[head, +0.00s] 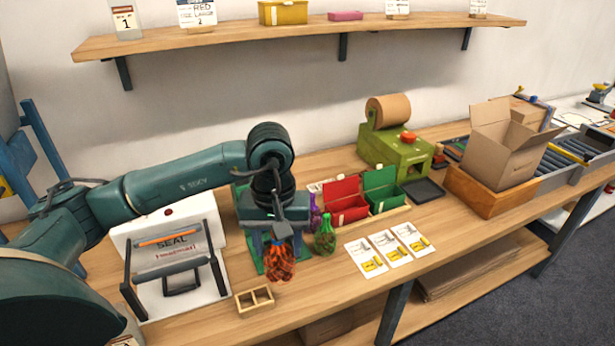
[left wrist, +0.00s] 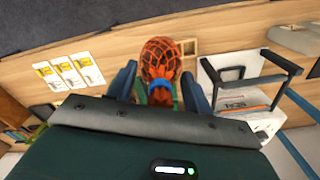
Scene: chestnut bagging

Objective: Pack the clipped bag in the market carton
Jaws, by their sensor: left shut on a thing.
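An orange-red net bag with dark contents (head: 280,268) hangs below my left gripper (head: 274,234), over the front part of the bench. My left gripper is shut on its neck. In the left wrist view the net bag (left wrist: 160,57) is between the two fingers, with a blue band or clip (left wrist: 160,91) around its neck. The open cardboard carton (head: 500,145) stands with flaps up in a wooden tray (head: 487,195) at the right, well away from the bag. The carton's inside is mostly hidden. My right gripper is not in view.
A white seal machine (head: 170,245) stands left of the bag, with a small wooden frame (head: 254,300) in front. A green net bag (head: 325,237), red box (head: 344,200), green box (head: 382,189), cards (head: 390,248) and green roll dispenser (head: 395,150) lie toward the carton. A shelf (head: 300,38) hangs above.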

